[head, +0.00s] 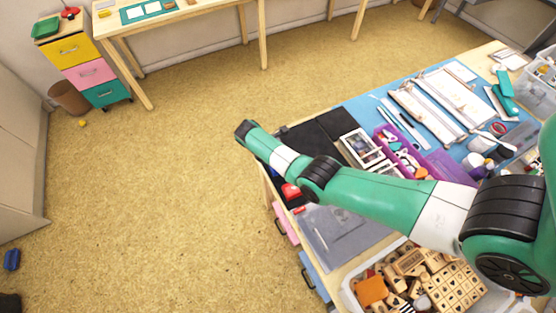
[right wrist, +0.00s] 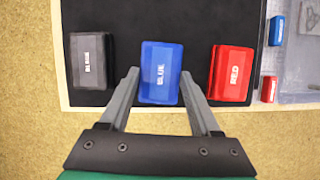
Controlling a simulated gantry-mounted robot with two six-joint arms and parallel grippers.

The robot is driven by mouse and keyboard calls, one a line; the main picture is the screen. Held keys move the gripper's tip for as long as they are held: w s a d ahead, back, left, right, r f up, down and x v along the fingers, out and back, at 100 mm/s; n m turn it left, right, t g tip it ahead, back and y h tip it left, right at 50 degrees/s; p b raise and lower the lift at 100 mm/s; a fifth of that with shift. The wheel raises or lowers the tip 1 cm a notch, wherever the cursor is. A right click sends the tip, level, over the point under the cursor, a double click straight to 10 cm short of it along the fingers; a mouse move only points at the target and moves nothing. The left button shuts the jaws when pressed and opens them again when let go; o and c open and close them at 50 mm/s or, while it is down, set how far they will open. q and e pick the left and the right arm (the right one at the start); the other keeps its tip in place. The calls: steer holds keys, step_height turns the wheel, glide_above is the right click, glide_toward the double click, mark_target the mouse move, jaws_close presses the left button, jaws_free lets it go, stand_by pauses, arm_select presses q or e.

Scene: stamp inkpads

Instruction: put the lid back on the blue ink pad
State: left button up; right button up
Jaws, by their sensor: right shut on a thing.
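In the right wrist view a blue block labelled BLUE (right wrist: 162,72) lies between the two fingers of my right gripper (right wrist: 158,80), which is shut on it. It looks like the blue ink pad's lid; whether the pad itself is under it I cannot tell. It is over the black mat (right wrist: 125,18), between a dark grey pad (right wrist: 92,62) on the left and a red pad (right wrist: 232,74) on the right. My left gripper is not in view.
Small blue (right wrist: 277,30) and red (right wrist: 268,89) blocks lie right of the mat, by a clear grey tray (right wrist: 302,62). In the head view a bin of wooden stamps (head: 352,292) stands at the front and a purple organiser (head: 452,168) farther back.

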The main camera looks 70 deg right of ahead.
steer(key=shift+f, duration=0.4)
stand_by(1.1)
steer(key=o, duration=1.4)
step_height(320, 180, up, 7)
steer(key=p, duration=0.6)
steer(key=shift+p, duration=0.35)
steer(key=shift+c, duration=0.2)
jaws_close()
